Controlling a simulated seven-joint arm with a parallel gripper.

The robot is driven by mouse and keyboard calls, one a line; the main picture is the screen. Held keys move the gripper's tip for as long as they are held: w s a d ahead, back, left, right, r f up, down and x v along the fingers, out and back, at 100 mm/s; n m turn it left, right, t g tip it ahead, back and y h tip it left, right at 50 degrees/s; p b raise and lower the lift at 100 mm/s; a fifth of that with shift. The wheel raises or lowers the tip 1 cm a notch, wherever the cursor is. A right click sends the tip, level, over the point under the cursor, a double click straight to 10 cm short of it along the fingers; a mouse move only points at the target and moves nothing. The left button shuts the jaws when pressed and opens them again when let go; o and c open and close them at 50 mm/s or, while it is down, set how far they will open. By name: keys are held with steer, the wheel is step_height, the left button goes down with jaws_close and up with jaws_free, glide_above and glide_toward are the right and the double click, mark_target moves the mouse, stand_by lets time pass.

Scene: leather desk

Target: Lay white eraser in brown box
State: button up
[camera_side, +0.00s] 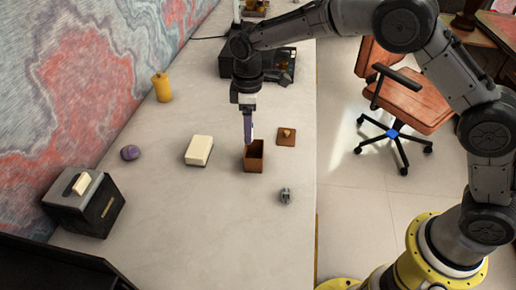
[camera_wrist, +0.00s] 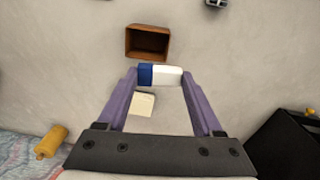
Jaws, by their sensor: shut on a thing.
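The white eraser (camera_wrist: 168,76) with a blue sleeve end is clamped between the two purple fingers of my gripper (camera_wrist: 160,77) in the wrist view. The brown box (camera_wrist: 148,56) is open-topped and looks empty; it sits just beyond the eraser in that view. In the side view the brown box (camera_side: 254,166) stands on the desk, and my gripper (camera_side: 248,138) points down above it, close to its back left rim. The eraser cannot be made out clearly there.
A cream block (camera_side: 199,150) lies left of the box. A brown plate with a knob (camera_side: 286,138) and a small grey object (camera_side: 286,196) lie to the right. A yellow bottle (camera_side: 162,88), purple ball (camera_side: 130,153) and grey-black box (camera_side: 85,203) stand farther left.

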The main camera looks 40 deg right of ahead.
steer(key=shift+m, duration=0.3)
steer(key=shift+w+d+f, duration=0.25)
steer(key=shift+d+f, duration=0.15)
steer(key=shift+f, duration=0.85)
steer(key=shift+w+d+f, duration=0.2)
steer(key=shift+d+f, duration=0.25)
steer(key=shift+f, duration=0.75)
steer(key=shift+w+d+f, duration=0.25)
steer(key=shift+d+f, duration=0.15)
steer(key=shift+f, duration=0.85)
steer(key=o, duration=1.4)
steer(key=shift+r, duration=0.15)
